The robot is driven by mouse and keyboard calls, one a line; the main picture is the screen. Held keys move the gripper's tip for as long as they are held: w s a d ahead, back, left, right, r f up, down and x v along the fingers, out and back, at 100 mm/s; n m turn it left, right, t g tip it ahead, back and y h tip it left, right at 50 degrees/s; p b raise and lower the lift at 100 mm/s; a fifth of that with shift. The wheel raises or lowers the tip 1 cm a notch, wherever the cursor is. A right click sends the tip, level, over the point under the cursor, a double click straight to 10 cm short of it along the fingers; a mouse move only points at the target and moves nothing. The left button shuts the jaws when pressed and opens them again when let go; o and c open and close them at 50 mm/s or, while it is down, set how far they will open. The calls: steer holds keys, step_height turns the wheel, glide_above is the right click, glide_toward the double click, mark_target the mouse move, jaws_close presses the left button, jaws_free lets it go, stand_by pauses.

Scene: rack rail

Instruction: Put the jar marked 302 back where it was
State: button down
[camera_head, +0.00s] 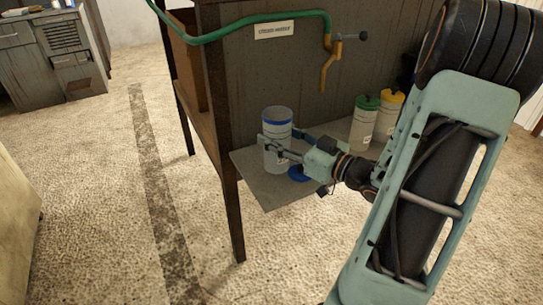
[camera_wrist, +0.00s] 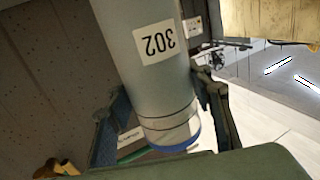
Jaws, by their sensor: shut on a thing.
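The jar marked 302 (camera_head: 277,125) is a pale cylinder with a blue band near its top, upright over the left end of the shelf. My gripper (camera_head: 281,145) is shut on it from the right, one finger on each side. In the wrist view the jar (camera_wrist: 140,75) appears inverted, with its label "302" readable upside down and its blue rim low in the picture. I cannot tell whether the jar's base touches the shelf. A blue round patch or disc (camera_head: 298,174) lies on the shelf just right of the jar, partly hidden by my gripper.
The grey shelf (camera_head: 262,190) juts from a dark wooden cabinet (camera_head: 285,65). A green-lidded jar (camera_head: 363,125) and a yellow-lidded jar (camera_head: 387,115) stand farther right, near my arm. Open floor lies left.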

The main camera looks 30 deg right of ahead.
steer(key=shift+w+a+f+b, duration=0.2)
steer(key=shift+w+f, duration=0.25)
steer(key=shift+f, duration=0.15)
steer(key=shift+w+a+f+b, duration=0.15)
steer(key=shift+w+f+b, duration=0.05)
steer(key=shift+w+f, duration=0.3)
steer(key=shift+f+b, duration=0.55)
steer(key=shift+f, duration=1)
steer(key=shift+f, duration=0.15)
steer(key=c, duration=1)
jaws_free()
